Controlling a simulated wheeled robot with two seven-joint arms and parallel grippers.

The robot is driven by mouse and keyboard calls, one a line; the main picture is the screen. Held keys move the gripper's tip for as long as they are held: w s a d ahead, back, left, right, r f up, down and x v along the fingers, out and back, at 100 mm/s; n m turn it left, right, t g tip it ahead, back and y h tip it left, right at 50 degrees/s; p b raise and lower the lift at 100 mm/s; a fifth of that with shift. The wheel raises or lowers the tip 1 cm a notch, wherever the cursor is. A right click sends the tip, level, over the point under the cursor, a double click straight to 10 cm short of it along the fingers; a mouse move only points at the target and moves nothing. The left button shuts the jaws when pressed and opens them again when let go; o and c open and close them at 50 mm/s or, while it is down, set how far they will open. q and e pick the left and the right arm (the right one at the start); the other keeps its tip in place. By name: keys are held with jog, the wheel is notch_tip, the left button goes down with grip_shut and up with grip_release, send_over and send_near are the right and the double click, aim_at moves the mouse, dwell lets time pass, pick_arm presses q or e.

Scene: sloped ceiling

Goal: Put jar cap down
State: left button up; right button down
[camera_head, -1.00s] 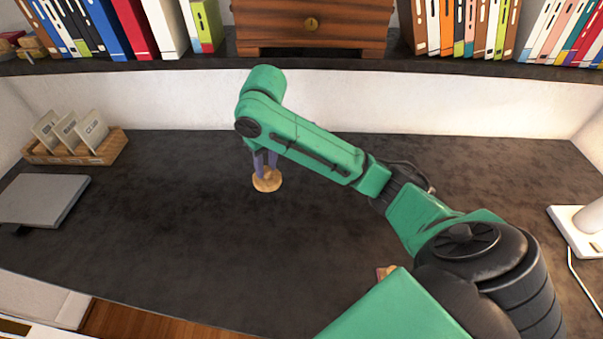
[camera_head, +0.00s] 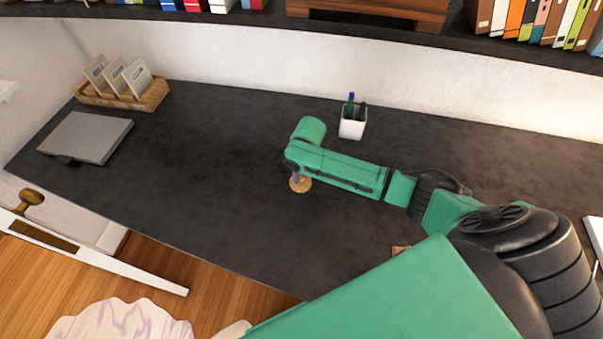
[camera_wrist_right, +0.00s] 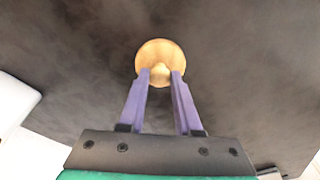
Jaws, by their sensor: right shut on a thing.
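The jar cap (camera_head: 301,185) is a round, light wooden disc with a small knob. It is at or just above the dark desk top (camera_head: 215,160), near the middle of the head view; I cannot tell whether it touches. My right gripper (camera_head: 296,177) comes down on it from above. In the right wrist view the purple fingers of my right gripper (camera_wrist_right: 160,76) are shut on the knob of the cap (camera_wrist_right: 160,50). My left gripper is not in view.
A white pen cup (camera_head: 352,125) stands behind my right forearm. A card basket (camera_head: 122,92) and a grey laptop-like slab (camera_head: 86,137) are at the left. A small brown thing (camera_head: 400,249) shows partly by my arm. The desk left of the cap is clear.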

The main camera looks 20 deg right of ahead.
aim_at(305, 187)
jog(key=shift+f, duration=0.3)
jog(key=c, duration=0.6)
grip_release()
notch_tip(305, 187, up, 13)
jog(key=s, duration=0.1)
jog(key=shift+s+f, duration=0.2)
jog(key=shift+s, duration=0.2)
jog(key=shift+d, duration=0.1)
